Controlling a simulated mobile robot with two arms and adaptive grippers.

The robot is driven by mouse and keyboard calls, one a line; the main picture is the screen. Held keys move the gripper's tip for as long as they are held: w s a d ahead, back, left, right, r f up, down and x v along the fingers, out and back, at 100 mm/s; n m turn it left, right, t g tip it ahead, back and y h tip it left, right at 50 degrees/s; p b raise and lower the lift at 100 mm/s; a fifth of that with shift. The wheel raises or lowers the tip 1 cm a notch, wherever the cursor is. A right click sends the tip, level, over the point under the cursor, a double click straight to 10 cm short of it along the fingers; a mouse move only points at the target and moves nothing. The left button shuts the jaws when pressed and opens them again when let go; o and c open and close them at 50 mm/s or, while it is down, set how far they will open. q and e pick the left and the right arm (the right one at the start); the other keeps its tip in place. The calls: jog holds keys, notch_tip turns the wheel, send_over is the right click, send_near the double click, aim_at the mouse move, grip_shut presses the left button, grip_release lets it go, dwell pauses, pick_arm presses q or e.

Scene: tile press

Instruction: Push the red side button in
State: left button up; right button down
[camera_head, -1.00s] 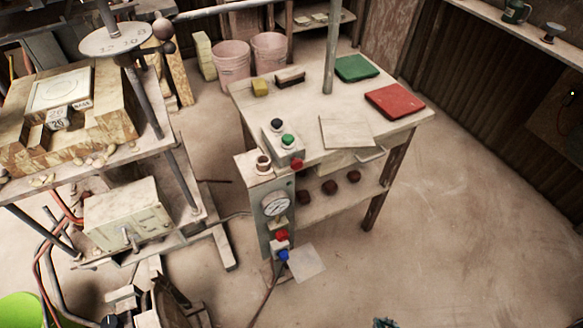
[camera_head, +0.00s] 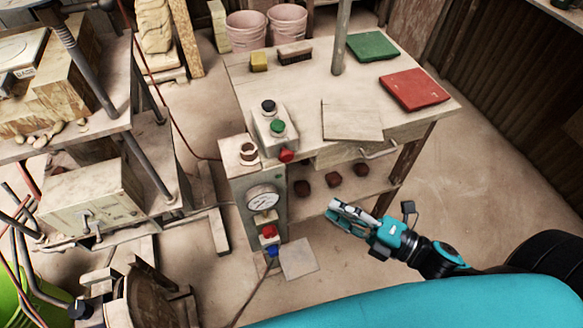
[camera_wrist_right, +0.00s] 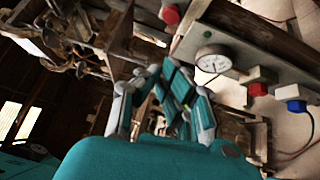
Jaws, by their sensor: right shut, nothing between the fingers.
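The red side button (camera_head: 286,155) sticks out from the front side of the pale switch box (camera_head: 266,128) at the table's near left corner. It also shows at the top of the right wrist view (camera_wrist_right: 170,14). My right gripper (camera_head: 336,208) is shut and empty, in front of the table, below and to the right of the button and clearly apart from it. Its fingers also show in the wrist view (camera_wrist_right: 178,85). The switch box also bears a black button (camera_head: 268,106) and a green button (camera_head: 278,127) on top. My left gripper is not in view.
Below stands a gauge panel with a dial (camera_head: 262,198), another red knob (camera_head: 269,231) and a blue knob (camera_head: 271,250). A drawer handle (camera_head: 380,150) projects from the table front. A board (camera_head: 352,120) and red (camera_head: 414,89) and green pads (camera_head: 372,46) lie on top.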

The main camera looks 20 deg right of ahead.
jog(key=shift+w, duration=0.15)
jog(key=p, duration=0.3)
send_near(285, 152)
jog(key=w+a+f, duration=0.1)
jog(key=w+a, duration=0.2)
jog(key=a, duration=0.3)
jog(key=shift+a+f, duration=0.1)
jog(key=shift+f, duration=0.1)
